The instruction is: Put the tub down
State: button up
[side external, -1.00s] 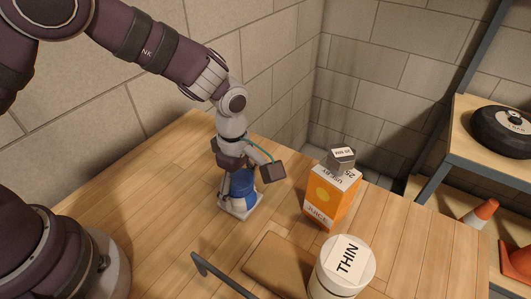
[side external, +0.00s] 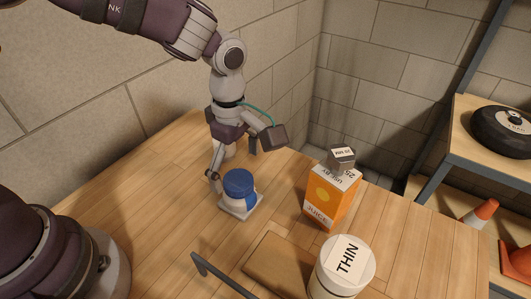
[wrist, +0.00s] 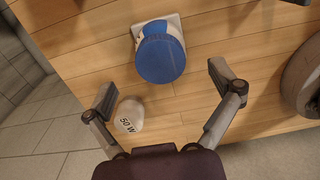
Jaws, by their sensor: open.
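The tub (side external: 238,187), white with a blue lid, stands upright on a small pale square base (side external: 240,209) on the wooden table. In the wrist view its blue lid (wrist: 161,58) lies ahead of the fingertips, with the pale base (wrist: 172,20) partly showing behind it. My gripper (side external: 234,160) is open and empty, above and behind the tub in the side view. In the wrist view the fingers of my gripper (wrist: 162,85) are spread wide, apart from the tub.
A white tub marked THIN (side external: 342,266), a brown board (side external: 282,266) and a dark hook (side external: 218,272) are in front. A white object marked 50 W (wrist: 130,115) lies near the left finger.

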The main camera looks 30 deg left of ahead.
aim_at(238, 179)
notch_tip(238, 179, up, 6)
jog(key=shift+r, duration=0.25)
jog(key=s+a+r+m+t, duration=0.5)
jog(key=s+a+m, duration=0.5)
jog(key=m, duration=0.8)
notch_tip(238, 179, up, 2)
jog(key=shift+s+a+t, duration=0.25)
jog(key=shift+a+t, duration=0.05)
jog(key=shift+a, duration=0.2)
